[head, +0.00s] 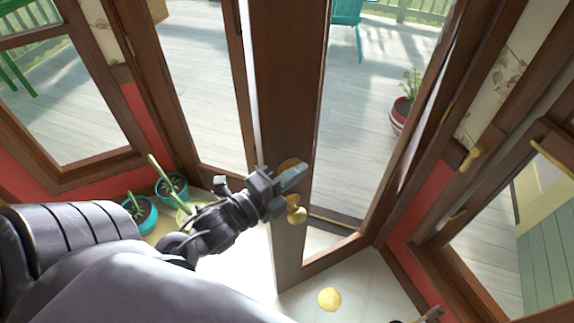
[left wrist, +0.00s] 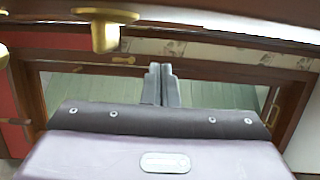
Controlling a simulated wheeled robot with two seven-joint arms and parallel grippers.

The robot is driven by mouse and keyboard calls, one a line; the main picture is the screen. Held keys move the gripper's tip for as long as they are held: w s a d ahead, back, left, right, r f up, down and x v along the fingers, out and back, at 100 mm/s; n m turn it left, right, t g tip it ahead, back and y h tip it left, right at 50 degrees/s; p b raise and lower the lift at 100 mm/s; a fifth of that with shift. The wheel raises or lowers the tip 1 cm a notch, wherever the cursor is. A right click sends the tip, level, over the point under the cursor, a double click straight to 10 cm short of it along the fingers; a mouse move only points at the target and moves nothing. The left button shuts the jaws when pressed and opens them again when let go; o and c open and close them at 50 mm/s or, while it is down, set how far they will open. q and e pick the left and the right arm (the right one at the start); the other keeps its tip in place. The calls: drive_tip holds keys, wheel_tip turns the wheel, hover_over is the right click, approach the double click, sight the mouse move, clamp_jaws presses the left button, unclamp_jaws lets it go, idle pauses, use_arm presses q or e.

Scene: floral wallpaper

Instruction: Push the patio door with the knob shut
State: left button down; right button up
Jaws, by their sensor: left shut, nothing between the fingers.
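The patio door (head: 290,90) is a brown wooden frame with a glass pane, standing ajar and angled into the room. Its brass knob (head: 296,210) sits low on the stile and also shows at the upper left of the left wrist view (left wrist: 105,32). My left gripper (head: 298,174) is shut and empty, in front of the stile just above the knob. It overlaps the brass plate there; I cannot tell whether it touches the door. The closed fingers also show in the left wrist view (left wrist: 162,84). My right gripper is not in view.
Potted plants in teal pots (head: 142,214) stand on the floor left of the door. A yellow round spot (head: 329,299) lies on the pale floor in front. Another glazed frame with a brass handle (head: 474,155) is at the right. Outside is a grey deck (head: 370,120).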

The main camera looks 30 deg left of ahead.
sight(287, 160)
use_arm(q)
drive_tip(key=w+a, duration=0.1)
drive_tip(key=a, duration=0.2)
drive_tip(key=shift+w+a, duration=0.15)
drive_tip(key=shift+w, duration=0.25)
drive_tip(key=shift+a, duration=0.1)
drive_tip(key=shift+w, duration=0.1)
